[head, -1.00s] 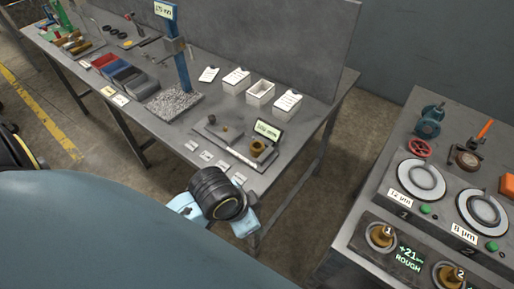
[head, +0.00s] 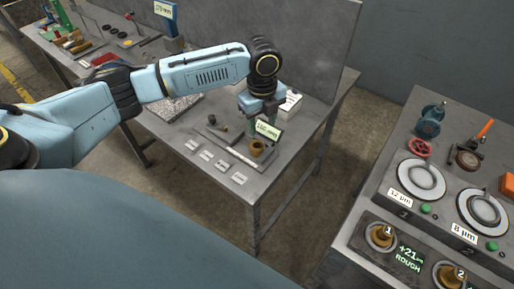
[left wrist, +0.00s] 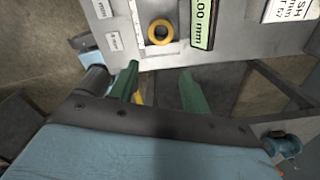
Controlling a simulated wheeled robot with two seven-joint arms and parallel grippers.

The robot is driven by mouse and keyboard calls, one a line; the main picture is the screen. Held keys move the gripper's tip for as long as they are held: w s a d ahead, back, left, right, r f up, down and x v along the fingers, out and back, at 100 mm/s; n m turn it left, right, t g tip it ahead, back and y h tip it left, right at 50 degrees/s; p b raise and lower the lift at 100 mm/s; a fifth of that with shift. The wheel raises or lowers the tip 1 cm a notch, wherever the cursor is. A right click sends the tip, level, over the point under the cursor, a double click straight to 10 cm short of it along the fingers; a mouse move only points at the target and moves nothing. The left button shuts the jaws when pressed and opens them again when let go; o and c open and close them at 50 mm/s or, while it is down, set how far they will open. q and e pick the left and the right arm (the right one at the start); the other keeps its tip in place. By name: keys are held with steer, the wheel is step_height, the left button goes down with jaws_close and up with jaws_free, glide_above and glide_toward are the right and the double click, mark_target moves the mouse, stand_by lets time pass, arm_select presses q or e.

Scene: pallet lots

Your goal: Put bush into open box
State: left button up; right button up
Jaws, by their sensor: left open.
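The bush (head: 257,148) is a short brass ring standing on the gauge plate beside a green-lit display. It also shows in the left wrist view (left wrist: 160,32), just beyond the fingertips, with its bore facing the camera. My left gripper (head: 262,117) is above and slightly behind the bush, apart from it. Its green fingers are open and empty in the left wrist view (left wrist: 160,84). The open white box is hidden behind my left arm and gripper. One white box with a label (head: 291,103) shows just right of the gripper. My right gripper is out of view.
The display (head: 267,130) stands close behind the bush, near the fingers. Several small label plates (head: 207,156) lie along the bench's front edge. A grey panel (head: 315,45) rises behind the bench. A second bench with round plates (head: 421,180) stands at right.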

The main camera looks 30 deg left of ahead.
arm_select(q)
steer(key=w+a+r, duration=0.1)
steer(key=a+r, duration=0.1)
steer(key=a, duration=0.1)
glide_above(257, 145)
steer(key=f, duration=0.7)
steer(key=shift+w+a+b, duration=0.2)
steer(key=shift+a+b, duration=0.05)
steer(key=shift+b, duration=0.15)
steer(key=f, duration=0.6)
steer(key=shift+s+d+f+b, duration=0.2)
steer(key=shift+s+d+b, duration=0.05)
steer(key=shift+b, duration=0.05)
steer(key=shift+r, duration=0.15)
steer(key=c, duration=0.8)
